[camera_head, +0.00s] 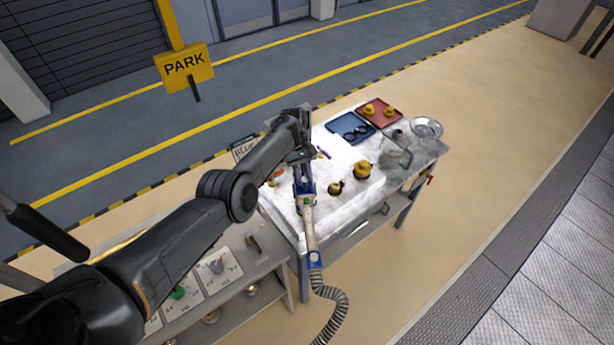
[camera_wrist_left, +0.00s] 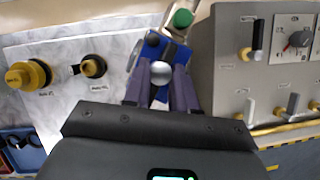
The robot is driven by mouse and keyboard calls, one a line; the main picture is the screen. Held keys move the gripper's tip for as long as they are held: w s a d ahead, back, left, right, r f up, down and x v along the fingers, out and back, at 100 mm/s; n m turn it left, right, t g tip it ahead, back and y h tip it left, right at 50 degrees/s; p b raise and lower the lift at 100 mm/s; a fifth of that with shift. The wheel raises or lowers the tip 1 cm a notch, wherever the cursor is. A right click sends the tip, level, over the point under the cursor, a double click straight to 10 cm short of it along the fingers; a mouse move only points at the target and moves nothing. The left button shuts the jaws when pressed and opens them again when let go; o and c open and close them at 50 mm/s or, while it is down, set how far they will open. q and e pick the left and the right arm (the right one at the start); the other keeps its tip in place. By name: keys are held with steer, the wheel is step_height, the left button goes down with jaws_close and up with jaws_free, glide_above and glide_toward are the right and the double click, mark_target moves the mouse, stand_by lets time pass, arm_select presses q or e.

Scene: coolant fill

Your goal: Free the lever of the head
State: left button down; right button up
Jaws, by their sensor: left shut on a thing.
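The head (camera_head: 309,215) has a beige body with blue parts and a ribbed grey hose hanging from its lower end past the table's front edge. My left gripper (camera_head: 304,181) is at its upper end. In the left wrist view my left gripper (camera_wrist_left: 164,88) has its two purple fingers shut on the blue part of the head (camera_wrist_left: 178,52), with a silver ball between them. A green knob (camera_wrist_left: 182,18) sits on the head beyond the fingers. A thin grey piece (camera_wrist_left: 135,54) beside the blue part may be the lever; I cannot tell its state. My right gripper is not in view.
Two yellow-and-black caps (camera_head: 362,170) (camera_head: 336,187) stand on the white marbled table right of the head. A grey control panel (camera_wrist_left: 225,80) stands close beside the gripper.

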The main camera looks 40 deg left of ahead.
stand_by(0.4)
arm_select(q)
steer(key=c, duration=0.9)
jaws_free()
steer(key=b+v, duration=0.2)
steer(key=v, duration=0.9)
steer(key=shift+b, duration=0.4)
steer(key=shift+s, duration=0.1)
